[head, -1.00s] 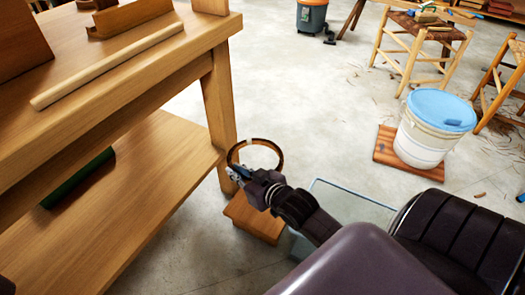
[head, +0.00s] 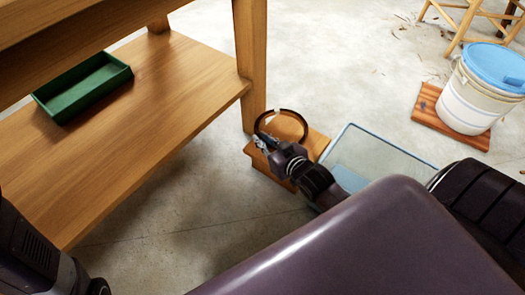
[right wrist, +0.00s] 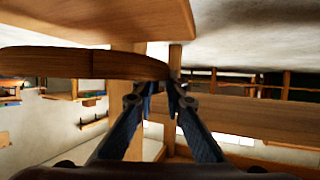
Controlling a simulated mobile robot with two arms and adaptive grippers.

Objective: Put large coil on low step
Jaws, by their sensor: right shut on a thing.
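The large coil (head: 291,114), a thin brown ring with a small pale band, is held in my right gripper (head: 264,141). In the right wrist view the coil (right wrist: 60,63) spreads left from the closed fingertips (right wrist: 162,87). The low step (head: 316,143), a small wooden block-like stool, stands on the floor beside the bench leg. The coil overlaps the step's top in the head view; I cannot tell how far above it the coil is. My gripper and wrist hide part of the step. My left gripper does not show; only dark arm parts appear at lower left.
The wooden workbench (head: 170,85) has a lower shelf holding a green tray (head: 83,88). A pale glass-like panel (head: 375,155) lies right of the step. A white bucket with a blue lid (head: 475,97) stands on a wooden board (head: 428,108). Floor between is clear.

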